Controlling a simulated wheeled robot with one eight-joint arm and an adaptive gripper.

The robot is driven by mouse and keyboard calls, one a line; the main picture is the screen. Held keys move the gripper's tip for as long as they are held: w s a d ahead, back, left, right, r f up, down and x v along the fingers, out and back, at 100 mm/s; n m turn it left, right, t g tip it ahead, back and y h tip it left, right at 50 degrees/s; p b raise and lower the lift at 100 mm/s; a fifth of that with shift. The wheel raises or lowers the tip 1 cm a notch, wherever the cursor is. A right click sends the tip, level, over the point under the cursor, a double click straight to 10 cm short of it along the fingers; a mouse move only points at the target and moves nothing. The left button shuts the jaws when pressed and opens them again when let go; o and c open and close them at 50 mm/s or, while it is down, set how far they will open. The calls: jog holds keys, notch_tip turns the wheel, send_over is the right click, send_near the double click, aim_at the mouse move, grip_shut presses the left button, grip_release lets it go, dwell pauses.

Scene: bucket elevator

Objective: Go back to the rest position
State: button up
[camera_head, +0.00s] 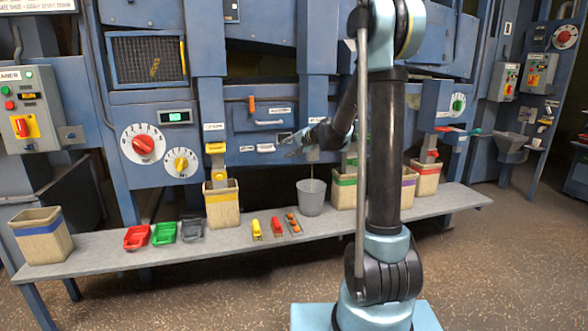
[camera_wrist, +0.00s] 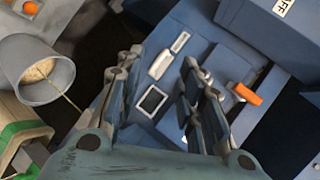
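My gripper (camera_head: 292,146) is stretched out to the machine front, near the small labels right of the middle, above the bench. In the wrist view my gripper (camera_wrist: 160,68) has its two fingers apart with nothing held between them. Behind the fingers is a blue panel with a small dark screen (camera_wrist: 152,101) and a white label (camera_wrist: 181,42). I cannot tell whether a fingertip touches the panel. My upright arm hides part of the machine and bench.
A grey bucket (camera_head: 311,198) stands on the bench (camera_head: 265,246) below my gripper; the wrist view shows beige material in it and a thin line above it. Wooden bins, including a yellow-banded one (camera_head: 222,207), and coloured trays (camera_head: 164,233) line the bench. An orange handle (camera_wrist: 247,94) is right of the fingers.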

jog(key=s+d+f+n+g+h, duration=0.1)
jog(key=s+d, duration=0.2)
jog(key=s, duration=0.5)
jog(key=s+d+n+g+h, duration=0.1)
jog(key=s+d+n+h, duration=0.15)
jog(key=s, duration=0.65)
jog(key=s+d+f+n+g+h, duration=0.1)
jog(key=s+d, duration=0.3)
jog(key=s, duration=0.4)
jog(key=s+d+f+g+h, duration=0.1)
jog(key=s+d+f, duration=0.2)
jog(key=s, duration=0.5)
jog(key=s+d+f+n+g+h, duration=0.1)
jog(key=s+d+f, duration=0.3)
jog(key=s, duration=0.4)
jog(key=s+d+f+n+g+h, duration=0.1)
jog(key=s+d+f+h, duration=0.1)
jog(key=s+d, duration=0.3)
jog(key=s+f, duration=0.1)
jog(key=s, duration=0.3)
jog(key=shift+f+g, duration=0.4)
jog(key=shift+w, duration=0.1)
jog(key=shift+w+f, duration=0.2)
jog(key=shift+w, duration=0.2)
